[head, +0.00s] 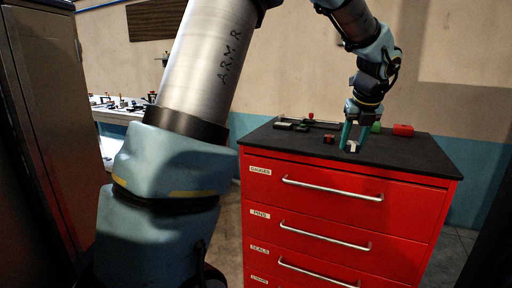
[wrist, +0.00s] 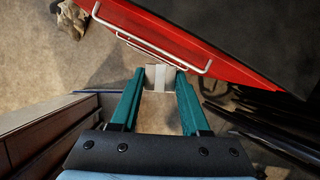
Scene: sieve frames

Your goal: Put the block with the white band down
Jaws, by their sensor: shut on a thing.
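My gripper (head: 352,147) has teal fingers and is shut on a small block (head: 353,148) with a white band. In the head view the block is small and lines up with the front part of the black cabinet top (head: 278,142). In the wrist view the block (wrist: 151,76) sits between the fingertips of my gripper (wrist: 160,77), with the white band down its middle. There the drawer handle and floor show around it, outside the cabinet top's edge. Its height above the top is unclear.
The red drawer cabinet (head: 330,210) has silver handles and labels. On its top are a dark red cube (head: 328,139), a red piece (head: 403,130), a green piece (head: 376,127) and other small parts at the back left. A bench (head: 112,115) with small items stands far left.

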